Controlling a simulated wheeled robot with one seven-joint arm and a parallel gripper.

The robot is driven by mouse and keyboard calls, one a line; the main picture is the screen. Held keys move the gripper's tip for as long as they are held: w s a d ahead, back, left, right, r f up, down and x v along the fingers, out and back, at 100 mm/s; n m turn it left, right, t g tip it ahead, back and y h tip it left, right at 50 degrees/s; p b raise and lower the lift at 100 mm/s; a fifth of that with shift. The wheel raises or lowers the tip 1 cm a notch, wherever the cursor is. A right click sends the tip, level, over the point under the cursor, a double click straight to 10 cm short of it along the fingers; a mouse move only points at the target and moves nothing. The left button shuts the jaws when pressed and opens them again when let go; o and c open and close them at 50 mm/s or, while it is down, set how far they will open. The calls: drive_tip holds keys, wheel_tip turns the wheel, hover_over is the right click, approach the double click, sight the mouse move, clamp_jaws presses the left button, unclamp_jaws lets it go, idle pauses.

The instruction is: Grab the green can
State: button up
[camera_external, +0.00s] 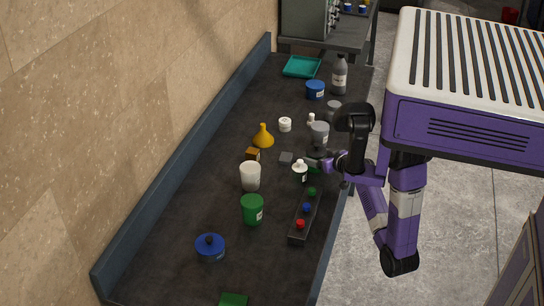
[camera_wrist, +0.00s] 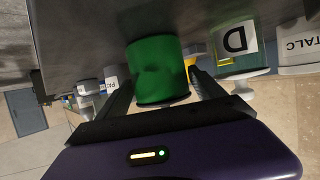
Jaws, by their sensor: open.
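A plain green can (camera_wrist: 160,70) stands between the two fingers of my open gripper (camera_wrist: 162,84) in the wrist view, which shows the bench upside down. The fingers reach along both sides of it; I cannot tell whether they touch it. In the external view my gripper (camera_external: 319,162) is low over the right edge of the dark bench, and only a sliver of green (camera_external: 314,169) shows beneath it. A second green container (camera_external: 252,210), with a white label, stands farther left on the bench, apart from my gripper.
Close to my gripper are a white-topped bottle (camera_external: 300,172), a grey container (camera_external: 319,133) and a box with coloured buttons (camera_external: 297,238). A yellow funnel (camera_external: 263,137) and a white cup (camera_external: 250,177) stand to the left. The wrist view shows a container labelled D (camera_wrist: 235,42).

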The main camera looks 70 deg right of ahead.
drive_tip(key=shift+w+d+f, duration=0.15)
drive_tip(key=shift+w+d, duration=0.1)
drive_tip(key=shift+w, duration=0.1)
drive_tip(key=c, duration=1.4)
wheel_tip(320, 180, up, 20)
drive_tip(key=p, duration=0.5)
drive_tip(key=shift+p, duration=0.3)
